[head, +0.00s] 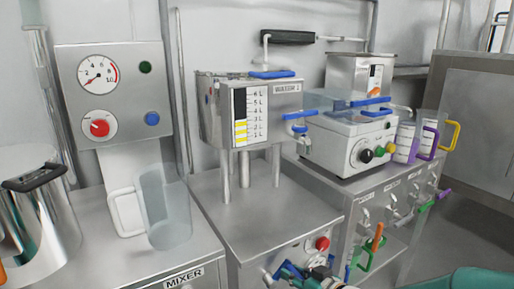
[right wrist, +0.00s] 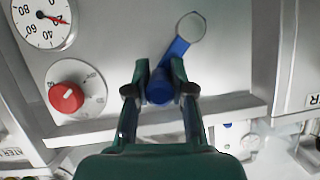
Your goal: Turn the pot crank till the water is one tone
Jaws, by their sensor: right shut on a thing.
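My right gripper (head: 308,272) is at the bottom of the head view, in front of the middle cabinet. In the right wrist view its two fingers (right wrist: 160,88) are shut on a round blue knob (right wrist: 160,90), one finger on each side. A blue strip runs from the knob to a grey disc. A steel pot (head: 45,215) with a black handle stands at the far left. A crank-like bar with a black grip (head: 288,38) sits above the steel tank (head: 215,115). I cannot tell which is the pot crank. No water surface shows clearly. My left gripper is not in view.
A mixer panel (head: 125,85) with gauge and red knob stands left. A clear jug (head: 165,205) is below it. A white heater box (head: 345,145) and purple- and yellow-handled jugs stand right. Coloured valve handles (head: 378,237) jut out below. The middle cabinet top (head: 250,220) is partly clear.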

